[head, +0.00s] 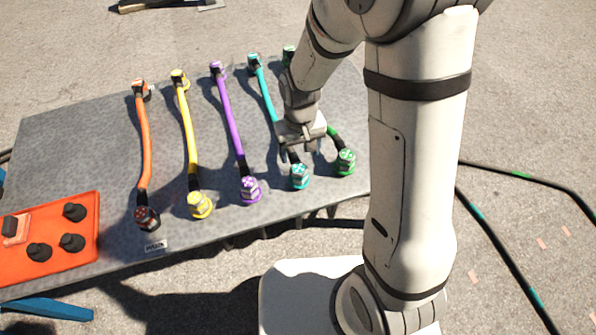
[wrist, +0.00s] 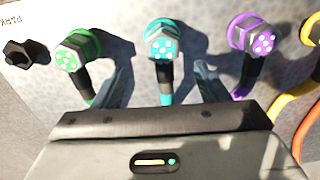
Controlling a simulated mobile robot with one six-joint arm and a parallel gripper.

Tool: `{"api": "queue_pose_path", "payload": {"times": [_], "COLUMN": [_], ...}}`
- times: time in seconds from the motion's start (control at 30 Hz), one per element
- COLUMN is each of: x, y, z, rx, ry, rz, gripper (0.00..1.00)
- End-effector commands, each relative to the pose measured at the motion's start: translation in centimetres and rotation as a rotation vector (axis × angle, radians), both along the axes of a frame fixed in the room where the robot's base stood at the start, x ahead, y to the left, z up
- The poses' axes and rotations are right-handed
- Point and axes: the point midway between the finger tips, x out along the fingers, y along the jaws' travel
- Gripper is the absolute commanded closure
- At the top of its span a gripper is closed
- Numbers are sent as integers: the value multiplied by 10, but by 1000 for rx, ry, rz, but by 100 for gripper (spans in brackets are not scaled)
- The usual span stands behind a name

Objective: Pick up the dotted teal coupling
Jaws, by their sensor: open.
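The teal coupling (head: 300,177) with light dots on its end face sits at the near end of the teal cable on the table. In the wrist view the same coupling (wrist: 161,42) is upright in the picture's middle, its teal cable running down toward my gripper. My gripper (head: 294,147) is open and empty, just behind the coupling above the cable. In the wrist view the two fingers of my gripper (wrist: 164,84) stand on either side of the cable, short of the coupling head. Its underside is hidden.
A green coupling (head: 345,161) and a purple coupling (head: 250,189) flank it closely. Yellow (head: 200,205) and dark-red (head: 147,218) ones lie further left. An orange tray (head: 88,255) with black caps is at the left. A black stub (wrist: 22,52) shows in the wrist view.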

Motion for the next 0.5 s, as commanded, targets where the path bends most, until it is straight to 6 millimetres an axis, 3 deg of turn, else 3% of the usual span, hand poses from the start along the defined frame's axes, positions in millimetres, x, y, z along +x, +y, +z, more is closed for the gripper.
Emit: {"api": "queue_pose_path", "payload": {"times": [0.5], "x": [-3], "y": [4], "z": [-62], "rx": [-2], "ry": [7], "rz": [6], "gripper": [33]}}
